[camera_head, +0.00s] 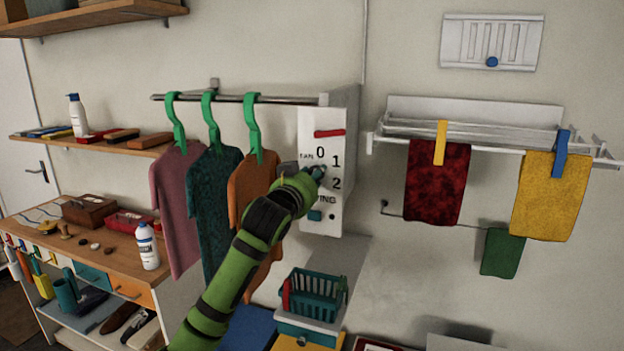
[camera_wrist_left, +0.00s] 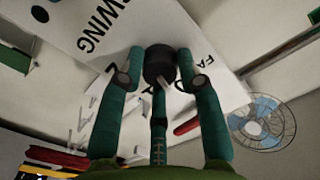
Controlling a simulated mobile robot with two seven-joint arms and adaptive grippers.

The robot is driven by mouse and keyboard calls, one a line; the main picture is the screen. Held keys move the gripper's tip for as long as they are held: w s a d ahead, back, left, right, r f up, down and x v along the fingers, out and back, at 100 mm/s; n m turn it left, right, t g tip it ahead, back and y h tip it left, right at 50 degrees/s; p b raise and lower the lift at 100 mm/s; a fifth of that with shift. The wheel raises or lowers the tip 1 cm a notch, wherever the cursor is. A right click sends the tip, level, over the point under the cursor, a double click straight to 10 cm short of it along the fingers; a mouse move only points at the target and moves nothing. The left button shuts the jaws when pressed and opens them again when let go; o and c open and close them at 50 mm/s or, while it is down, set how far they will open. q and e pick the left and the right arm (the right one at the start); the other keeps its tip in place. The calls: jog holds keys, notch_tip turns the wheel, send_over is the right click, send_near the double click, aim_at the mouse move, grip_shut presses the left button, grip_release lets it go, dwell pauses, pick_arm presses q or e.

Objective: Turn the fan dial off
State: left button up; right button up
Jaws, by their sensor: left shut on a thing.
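The white control panel (camera_head: 336,215) on the wall carries the fan label and the numbers 0, 1 and 2. My left gripper (camera_head: 316,172) is at the panel, shut on the fan dial. The dial (camera_wrist_left: 160,62) shows in the left wrist view as a dark round knob between the green fingers. Its pale pointer (camera_wrist_left: 165,82) points down in that view; the mark it meets is partly hidden by a finger, so I cannot tell the setting. The head view mostly hides the dial behind the gripper. My right gripper is in neither view.
Shirts on green hangers (camera_head: 250,130) hang just left of the panel. A swing knob (camera_head: 315,215) sits lower on it. A drying rack (camera_head: 480,135) with cloths is at right. A teal basket (camera_head: 318,290) stands below. The left wrist view shows a blue-bladed fan (camera_wrist_left: 262,122).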

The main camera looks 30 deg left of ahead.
pick_arm(q)
jog(key=shift+n, duration=1.7)
jog(key=o, duration=1.1)
jog(key=shift+o, duration=0.2)
jog(key=v, duration=1.2)
